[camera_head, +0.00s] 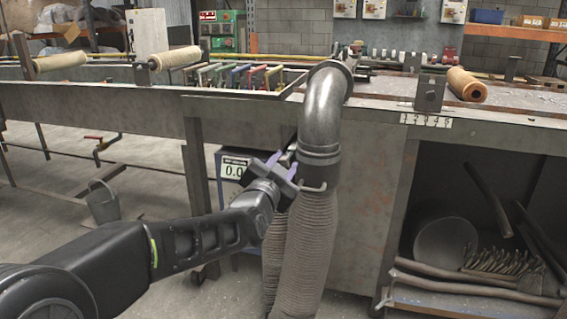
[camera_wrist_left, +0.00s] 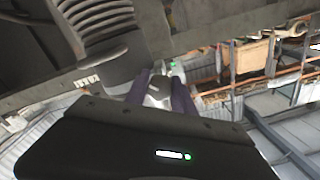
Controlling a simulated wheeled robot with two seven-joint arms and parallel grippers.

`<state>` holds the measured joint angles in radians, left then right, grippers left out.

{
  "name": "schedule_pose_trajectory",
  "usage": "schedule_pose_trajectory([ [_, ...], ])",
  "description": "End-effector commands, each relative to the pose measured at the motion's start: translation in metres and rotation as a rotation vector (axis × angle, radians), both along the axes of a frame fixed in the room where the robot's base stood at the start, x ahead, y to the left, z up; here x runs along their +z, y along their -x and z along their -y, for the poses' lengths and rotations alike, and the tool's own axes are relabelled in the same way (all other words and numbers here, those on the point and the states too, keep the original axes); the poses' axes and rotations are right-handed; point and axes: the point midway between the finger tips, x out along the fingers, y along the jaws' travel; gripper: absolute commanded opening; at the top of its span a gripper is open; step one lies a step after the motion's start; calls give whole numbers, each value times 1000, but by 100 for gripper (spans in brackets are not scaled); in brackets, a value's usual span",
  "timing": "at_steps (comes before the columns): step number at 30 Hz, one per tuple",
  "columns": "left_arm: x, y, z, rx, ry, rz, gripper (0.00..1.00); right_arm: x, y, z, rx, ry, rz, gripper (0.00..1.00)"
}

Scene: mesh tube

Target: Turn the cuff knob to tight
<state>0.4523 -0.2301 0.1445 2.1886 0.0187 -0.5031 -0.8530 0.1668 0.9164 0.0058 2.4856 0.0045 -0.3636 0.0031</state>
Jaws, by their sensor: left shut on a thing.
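A grey metal elbow pipe (camera_head: 324,100) comes down over the bench front to a dark cuff (camera_head: 319,158), with a ribbed hose (camera_head: 308,245) hanging below it. My left gripper (camera_head: 284,163) is at the left side of the cuff. Its purple fingers are shut on a small pale knob (camera_wrist_left: 159,88), which shows between them in the left wrist view. The cuff (camera_wrist_left: 122,72) and ribbed hose (camera_wrist_left: 98,22) are just beside the fingers there. In the head view the gripper mostly hides the knob, and I cannot read its setting. My right gripper is not in view.
A meter with a white display (camera_head: 234,168) stands behind my left gripper. The workbench (camera_head: 470,125) runs across the view, with a row of coloured clamp handles (camera_head: 238,76) on it. A lower shelf (camera_head: 450,303) at right holds rods and a round pan.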

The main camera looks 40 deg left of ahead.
Motion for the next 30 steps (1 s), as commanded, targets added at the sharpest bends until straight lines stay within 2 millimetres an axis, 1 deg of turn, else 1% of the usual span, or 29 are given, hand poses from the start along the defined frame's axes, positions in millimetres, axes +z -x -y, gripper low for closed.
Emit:
schedule_pose_trajectory([
  [9, 0, 0, 0, 0, -280, -99, 0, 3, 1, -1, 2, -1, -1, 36],
  [15, 0, 0, 0, 0, -433, -153, 0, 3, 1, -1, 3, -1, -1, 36],
  [22, 0, 0, 0, -1, -547, -192, 0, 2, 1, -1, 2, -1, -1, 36],
  [30, 0, 0, 0, -1, -594, -208, 0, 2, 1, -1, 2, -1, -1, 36],
])
